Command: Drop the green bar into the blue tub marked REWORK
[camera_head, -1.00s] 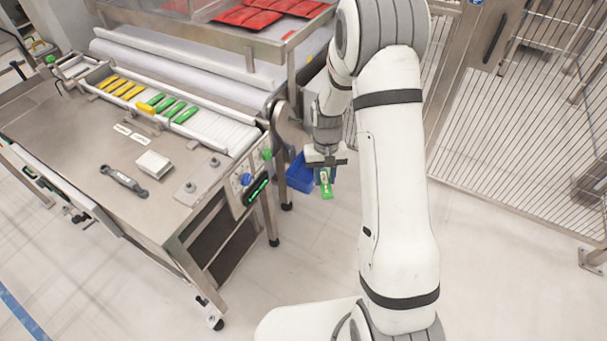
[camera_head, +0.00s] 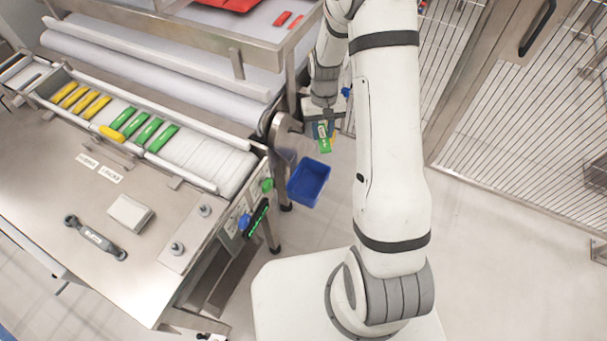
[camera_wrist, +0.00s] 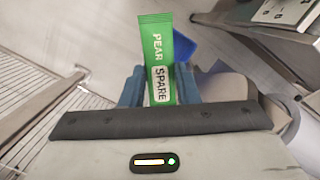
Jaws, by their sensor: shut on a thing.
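The green bar (camera_head: 325,143) is held in my gripper (camera_head: 321,122), pointing downward in the head view. In the wrist view the bar (camera_wrist: 156,45) stands out between the two blue fingers and reads PEAR and SPARE. The blue tub (camera_head: 309,183) hangs or stands by the right end of the machine, below and slightly left of the bar in the head view. It looks empty from here. In the wrist view a blue corner of the tub (camera_wrist: 185,44) shows behind the bar, partly hidden by it. I cannot read a REWORK mark on it.
A conveyor (camera_head: 205,160) at left carries several yellow and green bars. A handle-like grey tool (camera_head: 95,238) and a white block (camera_head: 130,212) lie on the steel table. A control panel (camera_head: 257,218) juts out left of the tub. A wire fence (camera_head: 520,120) stands at right.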

